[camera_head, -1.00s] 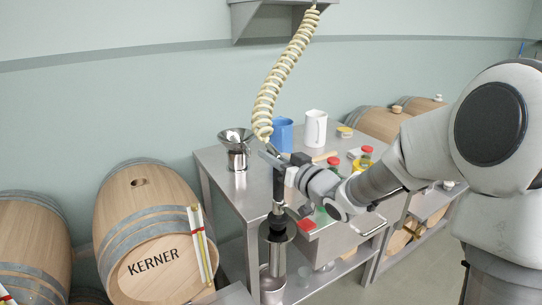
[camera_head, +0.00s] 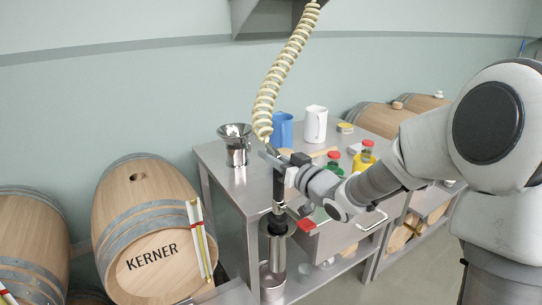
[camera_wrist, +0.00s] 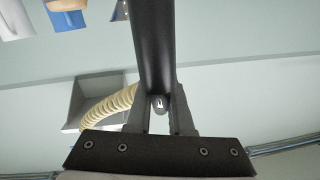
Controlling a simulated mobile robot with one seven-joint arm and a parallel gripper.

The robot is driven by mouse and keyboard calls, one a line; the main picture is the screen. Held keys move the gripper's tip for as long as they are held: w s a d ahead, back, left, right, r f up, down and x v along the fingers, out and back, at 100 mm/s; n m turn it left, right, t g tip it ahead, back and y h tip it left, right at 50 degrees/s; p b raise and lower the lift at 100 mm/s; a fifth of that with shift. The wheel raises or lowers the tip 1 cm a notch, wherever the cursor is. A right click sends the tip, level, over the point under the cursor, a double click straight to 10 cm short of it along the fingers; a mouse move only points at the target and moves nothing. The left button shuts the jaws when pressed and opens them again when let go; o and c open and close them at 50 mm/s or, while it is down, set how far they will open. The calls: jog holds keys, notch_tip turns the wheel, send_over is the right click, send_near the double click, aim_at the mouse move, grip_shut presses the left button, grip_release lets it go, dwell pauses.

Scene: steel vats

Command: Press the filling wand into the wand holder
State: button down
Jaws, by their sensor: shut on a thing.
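The filling wand (camera_head: 279,185) hangs upright at the table's front left corner, with a black handle and a metal lower part. A coiled cream hose (camera_head: 268,95) runs up from its top. My gripper (camera_head: 272,158) is shut on the upper handle. In the wrist view the black handle passes between the fingers of my gripper (camera_wrist: 159,115). An upright steel cylinder (camera_head: 276,255), which looks like the wand holder, stands directly below the handle. The wand's lower end is hidden in or behind it; I cannot tell how deep it sits.
The steel table (camera_head: 225,165) carries a steel funnel vessel (camera_head: 236,145), a blue jug (camera_head: 282,130), a white jug (camera_head: 315,123) and red-capped jars. A Kerner barrel (camera_head: 150,230) stands left. A red object (camera_head: 306,225) is close beside the wand.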

jog(key=shift+f+b, duration=0.4)
jog(key=shift+f, duration=0.15)
jog(key=c, duration=0.7)
grip_release()
jog(key=shift+c, duration=0.2)
jog(key=shift+s+d, duration=0.1)
jog(key=p+v, duration=0.2)
jog(key=v, duration=1.5)
